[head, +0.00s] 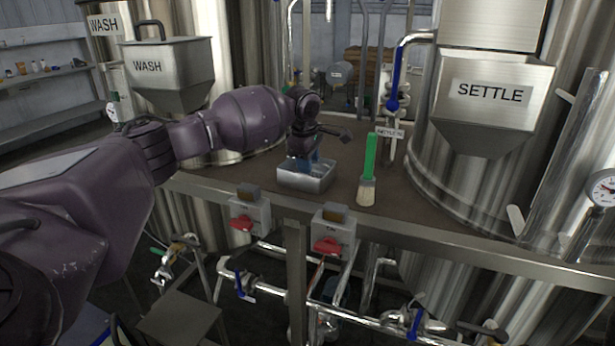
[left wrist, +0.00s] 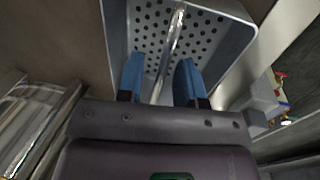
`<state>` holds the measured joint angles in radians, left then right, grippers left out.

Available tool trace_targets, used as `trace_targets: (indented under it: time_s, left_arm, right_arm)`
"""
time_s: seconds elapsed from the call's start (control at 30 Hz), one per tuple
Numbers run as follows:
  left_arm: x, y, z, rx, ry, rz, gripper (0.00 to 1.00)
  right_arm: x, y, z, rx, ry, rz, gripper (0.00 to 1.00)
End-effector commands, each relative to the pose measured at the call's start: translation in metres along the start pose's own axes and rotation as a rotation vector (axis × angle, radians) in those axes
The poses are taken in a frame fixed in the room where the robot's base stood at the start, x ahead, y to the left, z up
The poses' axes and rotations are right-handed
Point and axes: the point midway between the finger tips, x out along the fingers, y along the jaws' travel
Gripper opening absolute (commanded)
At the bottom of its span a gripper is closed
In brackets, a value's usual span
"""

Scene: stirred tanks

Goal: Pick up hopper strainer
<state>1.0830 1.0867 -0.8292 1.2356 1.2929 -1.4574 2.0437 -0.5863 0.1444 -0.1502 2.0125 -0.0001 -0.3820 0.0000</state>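The hopper strainer (head: 305,181) is a small open metal box on the brown deck, below my left gripper in the head view. The left wrist view shows its perforated floor and a thin metal bar (left wrist: 174,38) crossing its middle. My left gripper (head: 312,161) points down into the strainer. In the left wrist view its blue fingers (left wrist: 160,62) are apart, one on each side of the bar, with visible gaps. The gripper is open and holds nothing. Its wrist hides part of the strainer's back in the head view. My right gripper is not in view.
The WASH hopper (head: 168,75) is at the left and the SETTLE hopper (head: 490,95) at the right. Two red-handled switch boxes (head: 248,212) (head: 332,232) sit on the deck's front edge.

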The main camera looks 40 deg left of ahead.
Motion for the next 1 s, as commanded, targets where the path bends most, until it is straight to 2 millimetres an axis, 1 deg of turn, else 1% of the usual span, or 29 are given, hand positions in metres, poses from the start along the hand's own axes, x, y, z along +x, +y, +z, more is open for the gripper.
trace_targets:
  time_s: [0.07,0.2,0.3,0.6,0.73,0.87,1.0]
  left_arm:
    - [-0.001,0.0,0.0,0.0,0.0,0.0,0.34]
    - [-0.001,0.0,0.0,0.0,0.0,0.0,0.12]
    - [-0.001,0.0,0.0,0.0,0.0,0.0,0.0]
    - [-0.002,0.0,0.0,0.0,0.0,0.001,0.0]
    - [-0.009,0.002,0.0,0.0,-0.001,0.002,0.0]
    - [-0.027,0.006,0.0,0.0,-0.002,0.005,0.0]
    - [-0.059,0.012,0.001,0.0,-0.002,0.006,0.0]
  right_arm:
    - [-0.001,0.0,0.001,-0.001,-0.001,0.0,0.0]
    - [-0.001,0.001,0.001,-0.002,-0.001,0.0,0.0]
    - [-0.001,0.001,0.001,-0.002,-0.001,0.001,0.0]
    - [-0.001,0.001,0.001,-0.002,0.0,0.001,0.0]
    - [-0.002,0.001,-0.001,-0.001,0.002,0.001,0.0]
    - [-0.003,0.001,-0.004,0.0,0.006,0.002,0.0]
    - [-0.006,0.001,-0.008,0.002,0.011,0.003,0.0]
